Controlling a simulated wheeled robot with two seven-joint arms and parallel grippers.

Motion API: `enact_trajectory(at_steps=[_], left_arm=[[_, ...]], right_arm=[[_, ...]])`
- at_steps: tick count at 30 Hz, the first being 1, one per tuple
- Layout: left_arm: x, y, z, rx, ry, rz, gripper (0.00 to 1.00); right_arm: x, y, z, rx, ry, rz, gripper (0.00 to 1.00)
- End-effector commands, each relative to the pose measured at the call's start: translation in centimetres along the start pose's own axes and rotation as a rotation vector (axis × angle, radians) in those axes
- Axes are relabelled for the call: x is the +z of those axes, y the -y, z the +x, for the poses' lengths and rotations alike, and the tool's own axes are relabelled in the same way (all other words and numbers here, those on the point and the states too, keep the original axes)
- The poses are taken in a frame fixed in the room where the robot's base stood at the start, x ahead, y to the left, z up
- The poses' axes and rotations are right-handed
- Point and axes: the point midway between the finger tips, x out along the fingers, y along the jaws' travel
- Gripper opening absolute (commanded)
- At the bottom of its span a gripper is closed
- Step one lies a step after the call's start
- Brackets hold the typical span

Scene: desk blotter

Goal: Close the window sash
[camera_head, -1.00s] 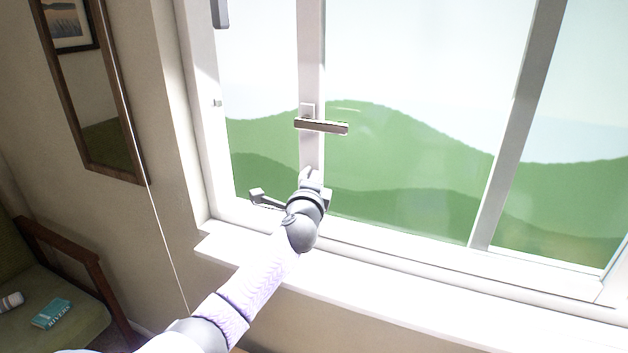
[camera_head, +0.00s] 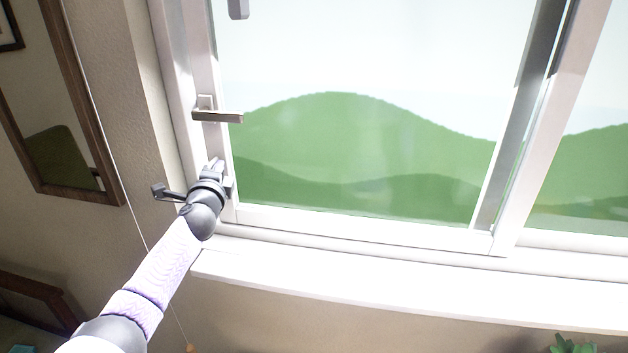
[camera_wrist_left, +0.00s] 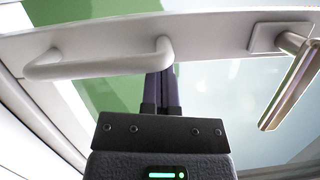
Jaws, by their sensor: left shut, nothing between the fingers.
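The window sash (camera_head: 206,60) is a white sliding frame with glass. Its left stile stands close to the left jamb (camera_head: 172,60) in the head view; I cannot tell whether a thin gap is left. A metal lever handle (camera_head: 217,113) sits on this stile and also shows in the wrist view (camera_wrist_left: 294,82). A pale bar-shaped pull (camera_wrist_left: 100,62) is on the stile below the lever. My left gripper (camera_head: 215,166) is shut and empty, below the lever. In the wrist view its fingers (camera_wrist_left: 162,76) reach the pull's right end; contact is unclear. My right gripper is out of view.
A white sill (camera_head: 380,290) runs below the window. A wood-framed mirror (camera_head: 65,110) hangs on the wall at left, with a thin cord beside it. A plant (camera_head: 572,345) shows at the bottom right.

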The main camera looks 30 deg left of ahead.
Motion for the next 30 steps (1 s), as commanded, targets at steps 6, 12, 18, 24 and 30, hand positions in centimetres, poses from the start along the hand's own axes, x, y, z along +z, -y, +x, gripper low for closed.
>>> enact_trajectory(at_steps=[6, 12, 18, 24, 30], left_arm=[[2.3, -0.5, 0.6, 0.001, 0.003, 0.0, 0.0], [2.9, -0.6, 0.7, 0.0, 0.002, -0.001, 0.0], [3.0, -0.5, 0.7, 0.0, 0.003, -0.001, 0.0], [3.0, -0.5, 0.7, 0.0, 0.004, -0.001, 0.0], [2.9, -0.6, 0.7, 0.0, 0.004, 0.0, 0.0]], right_arm=[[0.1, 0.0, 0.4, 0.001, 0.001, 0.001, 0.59], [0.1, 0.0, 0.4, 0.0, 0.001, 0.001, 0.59], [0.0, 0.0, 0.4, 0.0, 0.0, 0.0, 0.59], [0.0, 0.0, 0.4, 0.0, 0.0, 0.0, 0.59], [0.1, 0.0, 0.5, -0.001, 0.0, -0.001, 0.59]])
